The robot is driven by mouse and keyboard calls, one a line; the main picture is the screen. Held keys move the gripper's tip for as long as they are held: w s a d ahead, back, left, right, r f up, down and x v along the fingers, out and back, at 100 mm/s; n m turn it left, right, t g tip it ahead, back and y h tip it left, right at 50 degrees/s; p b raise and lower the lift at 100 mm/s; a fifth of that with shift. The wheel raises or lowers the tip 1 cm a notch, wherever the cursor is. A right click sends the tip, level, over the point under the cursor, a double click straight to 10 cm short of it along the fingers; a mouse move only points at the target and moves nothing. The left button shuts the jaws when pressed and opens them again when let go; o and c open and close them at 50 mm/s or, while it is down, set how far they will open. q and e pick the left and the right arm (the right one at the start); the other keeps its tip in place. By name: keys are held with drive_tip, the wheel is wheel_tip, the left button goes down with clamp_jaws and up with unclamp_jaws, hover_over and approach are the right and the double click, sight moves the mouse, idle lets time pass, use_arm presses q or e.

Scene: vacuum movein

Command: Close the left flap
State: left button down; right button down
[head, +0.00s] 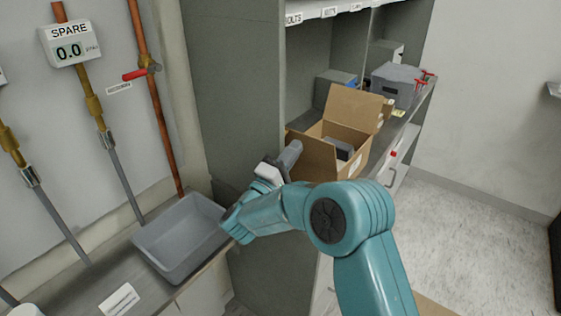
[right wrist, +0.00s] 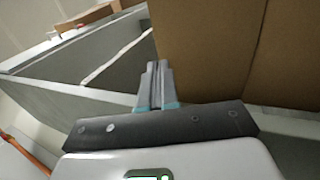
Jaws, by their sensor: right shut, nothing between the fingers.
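An open cardboard box (head: 352,132) stands on the shelf ledge in the head view. Its left flap (head: 312,157) stands out on the near left side, and a back flap (head: 354,104) stands raised. A dark object (head: 341,148) lies inside. My right gripper (head: 292,153) is shut and empty, just left of the left flap. In the right wrist view its closed fingers (right wrist: 157,78) point up beside a large brown cardboard face (right wrist: 205,50). I cannot tell whether they touch it. My left gripper is not in view.
A grey case (head: 397,78) and a blue-topped box (head: 337,78) stand farther back on the shelf. A grey cabinet side (head: 235,90) rises left of the box. A grey basin (head: 182,238) sits on the counter at lower left. Open floor (head: 470,225) lies to the right.

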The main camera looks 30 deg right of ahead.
sight(305, 135)
drive_tip(key=shift+x, duration=1.15)
drive_tip(key=p, duration=0.1)
drive_tip(key=r+p, duration=0.1)
drive_tip(key=shift+w+d+r+y+p, duration=0.15)
drive_tip(key=shift+d+y+p, duration=0.25)
drive_tip(key=shift+d+g+y+p, duration=0.3)
drive_tip(key=shift+p, duration=0.25)
drive_tip(key=shift+w, duration=0.1)
drive_tip(key=shift+f, duration=0.25)
